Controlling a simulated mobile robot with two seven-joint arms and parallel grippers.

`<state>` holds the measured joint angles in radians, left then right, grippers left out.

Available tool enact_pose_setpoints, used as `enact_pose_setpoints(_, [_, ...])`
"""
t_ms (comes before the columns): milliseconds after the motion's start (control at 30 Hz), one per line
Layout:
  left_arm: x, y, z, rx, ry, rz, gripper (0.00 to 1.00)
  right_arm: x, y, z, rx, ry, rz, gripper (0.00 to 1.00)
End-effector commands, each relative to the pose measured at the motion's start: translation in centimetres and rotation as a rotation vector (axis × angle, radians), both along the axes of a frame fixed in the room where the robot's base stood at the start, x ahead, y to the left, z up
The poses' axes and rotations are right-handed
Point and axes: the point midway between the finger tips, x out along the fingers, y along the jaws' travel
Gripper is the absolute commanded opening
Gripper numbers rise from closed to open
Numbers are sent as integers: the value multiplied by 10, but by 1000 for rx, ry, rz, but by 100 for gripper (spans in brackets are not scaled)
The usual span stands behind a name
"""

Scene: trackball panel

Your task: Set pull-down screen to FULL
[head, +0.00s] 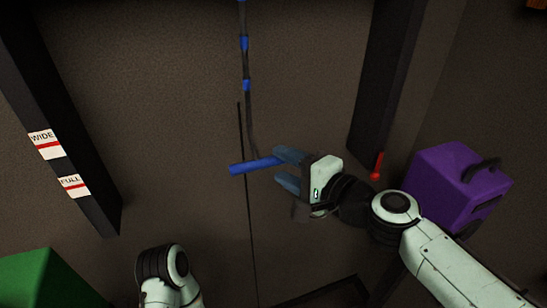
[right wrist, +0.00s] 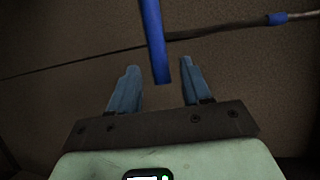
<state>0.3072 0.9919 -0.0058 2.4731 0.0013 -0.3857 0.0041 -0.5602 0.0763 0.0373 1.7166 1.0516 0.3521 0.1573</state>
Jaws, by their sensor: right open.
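A blue pull bar (head: 250,165) hangs from a dark cord with blue bands (head: 245,85). My right gripper (head: 277,169) is open at the bar's right end; in the head view its upper finger overlaps that end. In the right wrist view the bar (right wrist: 155,40) has its near end between the two open fingers (right wrist: 158,67), apart from both in the picture. On the dark left post are a WIDE label (head: 45,143) and, lower, a FULL label (head: 73,186), each with a red line. The bar's left end points toward that post. My left gripper is out of view.
A red marker (head: 376,166) is at the foot of the dark right post (head: 385,85). A purple case (head: 450,185) with a dark handle stands at the right. A green object (head: 45,280) is at the lower left. The space between the posts looks clear around the cord.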

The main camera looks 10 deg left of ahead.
Motion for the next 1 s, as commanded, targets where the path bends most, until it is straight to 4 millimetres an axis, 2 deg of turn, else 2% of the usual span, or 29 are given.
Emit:
enact_pose_setpoints(33, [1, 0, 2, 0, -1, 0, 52, 5, 9, -2, -2, 1, 2, 48])
enact_pose_setpoints(200, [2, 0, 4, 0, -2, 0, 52, 16, 26, -5, -1, 0, 1, 48])
enact_pose_setpoints(600, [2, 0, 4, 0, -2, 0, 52, 21, 32, -7, -1, -2, -1, 48])
enact_pose_setpoints(633, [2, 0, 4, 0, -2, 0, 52, 21, 32, -7, -1, -2, -1, 45])
enact_pose_setpoints(767, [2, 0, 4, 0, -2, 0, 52, 21, 32, -7, -1, -1, -1, 3])
enact_pose_setpoints(800, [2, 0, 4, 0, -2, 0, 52, 21, 32, -7, -1, -1, -1, 0])
enact_pose_setpoints(1000, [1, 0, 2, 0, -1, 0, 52, 21, 32, -10, -2, 0, -1, 0])
